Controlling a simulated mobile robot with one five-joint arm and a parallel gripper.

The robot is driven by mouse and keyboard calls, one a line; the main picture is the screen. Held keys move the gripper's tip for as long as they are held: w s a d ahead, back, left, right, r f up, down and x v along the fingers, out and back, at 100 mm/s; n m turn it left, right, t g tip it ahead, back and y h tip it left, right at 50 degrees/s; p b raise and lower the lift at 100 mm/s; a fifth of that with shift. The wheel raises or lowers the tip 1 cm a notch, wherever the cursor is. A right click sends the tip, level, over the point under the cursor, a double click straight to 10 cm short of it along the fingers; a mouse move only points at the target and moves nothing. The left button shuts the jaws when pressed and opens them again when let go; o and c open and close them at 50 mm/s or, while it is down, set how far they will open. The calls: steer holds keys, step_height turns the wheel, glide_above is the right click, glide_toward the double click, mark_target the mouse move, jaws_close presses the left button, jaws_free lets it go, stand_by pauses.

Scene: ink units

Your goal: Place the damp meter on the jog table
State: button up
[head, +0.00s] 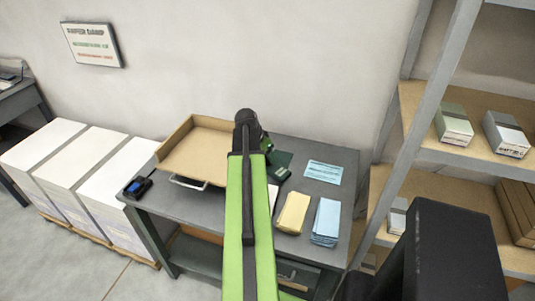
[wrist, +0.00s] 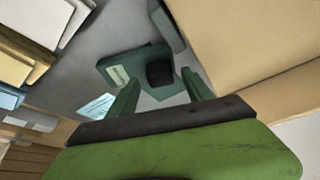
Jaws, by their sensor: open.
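A dark green device with a pale label and a black block, which looks like the damp meter (wrist: 115,70), lies on the grey bench. In the head view the damp meter (head: 279,172) is partly hidden behind my arm. The jog table (head: 198,151) is a tan tray with raised walls at the back of the bench, left of my arm. Its tan surface (wrist: 235,40) fills the right of the wrist view. My gripper (wrist: 160,78) is open, with the meter in front of its fingers; contact cannot be told. In the head view my arm mostly hides the gripper (head: 267,147).
A black and blue device (head: 138,187) sits at the bench's left corner. A yellow stack (head: 293,212), a blue stack (head: 326,221) and a pale blue sheet (head: 323,172) lie on the right. White paper stacks (head: 80,158) stand left of the bench; shelves (head: 470,160) stand right.

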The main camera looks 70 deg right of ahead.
steer(key=p+v, duration=0.8)
steer(key=v, duration=0.2)
steer(key=w+a+n, duration=0.1)
steer(key=w+a, duration=0.3)
steer(key=w+a+n, duration=0.2)
steer(key=w+a, duration=0.2)
steer(key=w, duration=0.1)
steer(key=w+a+n+t+y, duration=0.1)
steer(key=w+a+n, duration=0.1)
steer(key=w+a, duration=0.3)
steer(key=shift+w+f, duration=0.25)
steer(key=shift+f, duration=0.15)
steer(key=w+a+n+y, duration=0.1)
steer(key=w+a+n, duration=0.3)
steer(key=a, duration=0.5)
steer(key=w+a+n, duration=0.3)
steer(key=w+a, duration=0.3)
steer(key=a, duration=0.2)
steer(key=w+a+n+y, duration=0.2)
steer(key=a+n, duration=0.8)
steer(key=a, duration=2)
steer(key=shift+w+f, duration=0.25)
steer(key=shift+f, duration=0.25)
